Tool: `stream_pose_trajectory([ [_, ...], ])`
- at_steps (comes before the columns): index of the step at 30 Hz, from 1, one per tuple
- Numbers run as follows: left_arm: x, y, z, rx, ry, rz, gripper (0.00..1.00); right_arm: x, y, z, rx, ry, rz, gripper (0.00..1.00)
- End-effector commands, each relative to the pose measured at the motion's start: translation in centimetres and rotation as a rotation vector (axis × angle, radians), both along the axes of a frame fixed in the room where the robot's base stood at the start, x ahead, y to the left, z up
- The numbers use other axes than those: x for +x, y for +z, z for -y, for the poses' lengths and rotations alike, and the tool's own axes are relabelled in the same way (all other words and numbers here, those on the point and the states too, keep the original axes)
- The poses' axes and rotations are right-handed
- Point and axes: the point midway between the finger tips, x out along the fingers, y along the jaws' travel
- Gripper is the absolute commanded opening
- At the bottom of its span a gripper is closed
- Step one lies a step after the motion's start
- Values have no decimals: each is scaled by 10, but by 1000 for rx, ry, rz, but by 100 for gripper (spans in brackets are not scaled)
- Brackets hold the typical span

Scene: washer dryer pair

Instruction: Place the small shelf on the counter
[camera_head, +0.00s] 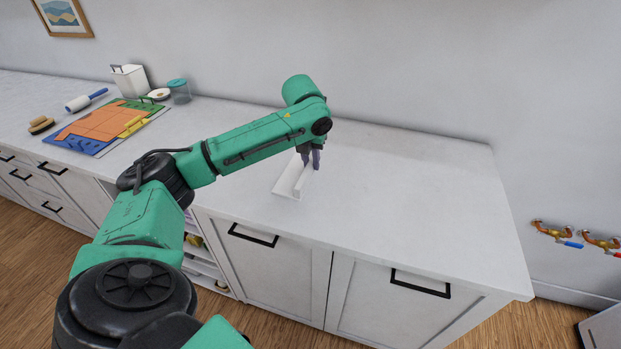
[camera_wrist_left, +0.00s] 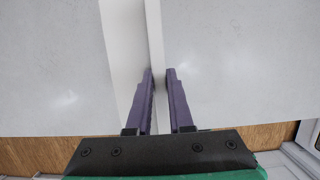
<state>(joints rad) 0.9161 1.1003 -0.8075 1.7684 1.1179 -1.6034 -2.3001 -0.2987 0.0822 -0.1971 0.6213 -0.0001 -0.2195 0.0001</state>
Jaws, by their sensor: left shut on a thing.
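The small shelf (camera_head: 290,181) is a white piece of two long flat panels meeting at an angle. It is at the counter (camera_head: 400,190), near the front edge and right of the colored boards; whether it rests fully on the top or is just above it I cannot tell. My left gripper (camera_head: 311,160) points down and is shut on the shelf's thin upright panel. In the left wrist view the shelf (camera_wrist_left: 124,45) runs away from the purple fingers (camera_wrist_left: 159,76), with its thin panel between them. My right gripper is not in view.
Colored boards (camera_head: 108,125), a roller (camera_head: 86,100), a brush (camera_head: 41,125), a white container (camera_head: 129,81) and a teal-lidded jar (camera_head: 179,91) are at the left. The counter right of the shelf is clear. Brass valves (camera_head: 557,233) are on the wall at right.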

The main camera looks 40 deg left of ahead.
Motion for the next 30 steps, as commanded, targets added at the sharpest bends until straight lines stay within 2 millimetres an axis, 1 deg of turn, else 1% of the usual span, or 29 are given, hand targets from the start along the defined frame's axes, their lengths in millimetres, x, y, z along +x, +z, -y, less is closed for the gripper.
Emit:
stream_pose_trajectory([
  [1, -1, -9, -1, 1, 1, -2, 0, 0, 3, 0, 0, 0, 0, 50],
  [5, 0, -29, 0, -1, 1, -1, 0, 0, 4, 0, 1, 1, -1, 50],
  [9, 0, -56, 0, -1, 2, -1, 0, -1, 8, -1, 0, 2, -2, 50],
  [10, 0, -60, 0, 0, 1, 0, 0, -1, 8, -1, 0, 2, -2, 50],
  [12, 0, -65, 0, -1, 1, 2, 0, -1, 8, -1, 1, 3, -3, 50],
  [19, 0, -65, 0, -1, 1, 2, 0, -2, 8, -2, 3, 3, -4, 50],
  [20, 0, -66, 1, -1, 1, 2, 23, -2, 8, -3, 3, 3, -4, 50],
  [21, 0, -66, 1, -1, 1, 2, 38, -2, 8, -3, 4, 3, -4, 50],
  [22, 0, -66, 1, -1, 1, 2, 49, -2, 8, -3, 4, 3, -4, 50],
  [30, 0, -66, 0, -1, 1, 2, 49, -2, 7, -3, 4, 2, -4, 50],
])
